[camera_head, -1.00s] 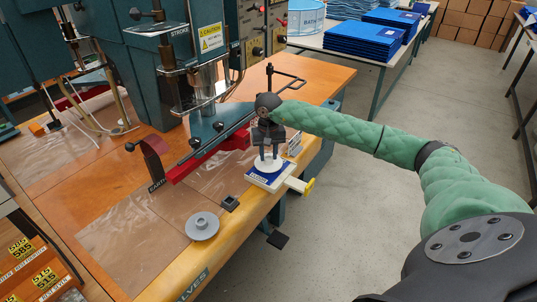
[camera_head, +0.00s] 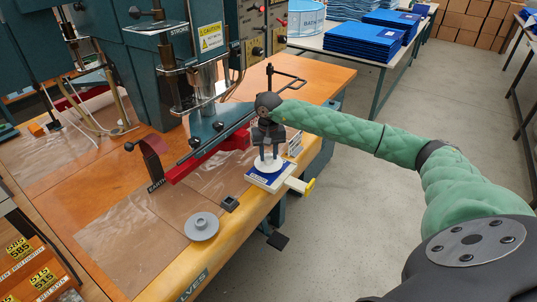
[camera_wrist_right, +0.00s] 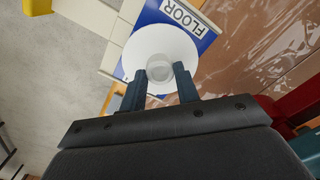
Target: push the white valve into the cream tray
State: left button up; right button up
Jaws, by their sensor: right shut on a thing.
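The white valve (camera_head: 267,166) is a round flat disc with a short central stem. It is at the table's right edge, over a blue label. My right gripper (camera_head: 267,156) points down from above and is shut on the valve's stem. In the right wrist view, the fingers (camera_wrist_right: 160,82) stand on either side of the pale stem, with the white disc (camera_wrist_right: 142,45) spread beyond them. The cream tray (camera_head: 289,182), with a blue label reading FLOOR, shows beside and below the disc. The disc hides part of it, so I cannot tell if they touch. My left gripper is not in view.
A yellow-tipped piece (camera_head: 309,187) juts over the table edge. A grey disc with a stem (camera_head: 201,226) and a small dark block (camera_head: 229,203) lie on the table to the left. A red bar (camera_head: 205,160) and the green press (camera_head: 160,80) stand behind.

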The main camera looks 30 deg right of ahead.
aim_at(269, 158)
jog(key=shift+f+b, duration=1)
jog(key=shift+f, duration=0.2)
jog(key=o, duration=1.2)
jog(key=shift+r, duration=0.15)
notch_tip(269, 158, up, 8)
jog(key=shift+f+b, duration=0.2)
jog(key=shift+b, duration=0.75)
